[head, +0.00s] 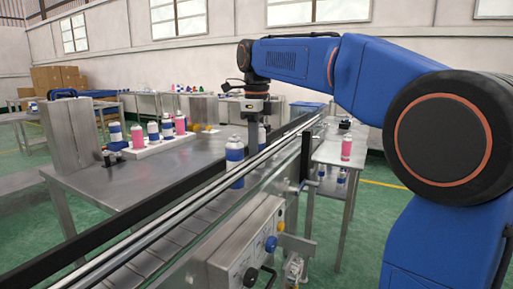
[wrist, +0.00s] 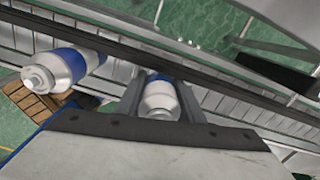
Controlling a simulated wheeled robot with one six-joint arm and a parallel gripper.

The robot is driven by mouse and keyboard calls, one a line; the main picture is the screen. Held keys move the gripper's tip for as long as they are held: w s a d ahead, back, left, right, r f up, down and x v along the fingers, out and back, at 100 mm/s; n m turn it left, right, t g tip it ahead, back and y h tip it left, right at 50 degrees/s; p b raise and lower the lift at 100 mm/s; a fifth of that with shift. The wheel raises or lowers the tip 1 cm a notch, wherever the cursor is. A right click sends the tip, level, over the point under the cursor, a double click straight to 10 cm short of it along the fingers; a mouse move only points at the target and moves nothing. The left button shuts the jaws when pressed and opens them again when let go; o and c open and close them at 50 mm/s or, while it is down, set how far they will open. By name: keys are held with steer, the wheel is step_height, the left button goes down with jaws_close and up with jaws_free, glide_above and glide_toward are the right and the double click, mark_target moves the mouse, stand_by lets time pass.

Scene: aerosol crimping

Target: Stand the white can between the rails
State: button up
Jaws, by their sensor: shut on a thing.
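My gripper (head: 253,112) is over the conveyor in the head view, small and partly hidden there. In the wrist view its two fingers (wrist: 161,105) are shut on a white can with a blue band (wrist: 160,97), one finger on each side. The held can shows in the head view (head: 262,137) just below the gripper, partly hidden; I cannot tell whether its base touches the belt. Another white can with a blue band (head: 235,165) stands upright between the rails, nearer the camera; it also shows in the wrist view (wrist: 62,72), left of the held can.
The black rail (head: 150,203) and the metal rail (head: 180,217) run along the conveyor. A white tray (head: 160,148) with pink and blue-white cans stands on the table at left. A pink can (head: 346,147) stands on the side table at right. A control box (head: 245,250) is at the front.

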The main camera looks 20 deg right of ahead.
steer(key=shift+f, duration=0.5)
stand_by(1.2)
steer(key=o, duration=1.2)
step_height(320, 180, up, 12)
steer(key=shift+r, duration=0.1)
